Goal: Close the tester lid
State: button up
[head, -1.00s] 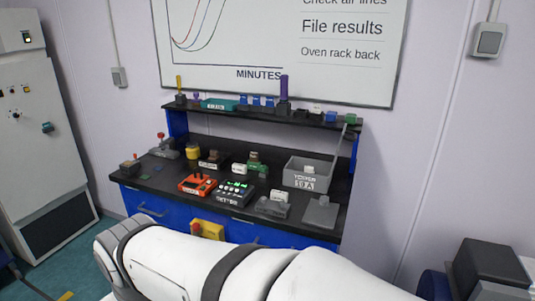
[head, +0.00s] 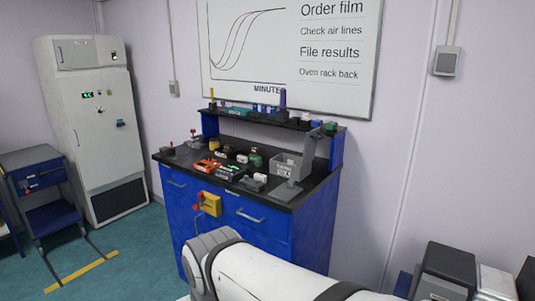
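A grey box (head: 285,165) with a white label too small to read surely stands at the right end of the black bench top; it looks like an open-topped bin. Just in front of it is a flat grey piece (head: 287,191), and a slanted grey part (head: 309,152) rises at its right. I cannot tell which of these is the tester or its lid, or how far a lid stands open. My white arm crosses the lower part of the view, well in front of the bench. My gripper is out of view.
The blue bench (head: 265,240) has a yellow-and-red switch (head: 209,203) on its front. Small devices crowd its top, including a red one (head: 207,166). A white cabinet (head: 95,140) and blue cart (head: 38,190) stand left. Dark boxes (head: 447,272) are at lower right.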

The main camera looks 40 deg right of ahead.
aim_at(312, 138)
jog(key=u, duration=0.15)
jog(key=k, duration=0.15)
jog(key=z, duration=1.4)
jog(key=i, duration=1.65)
jog(key=z, duration=0.4)
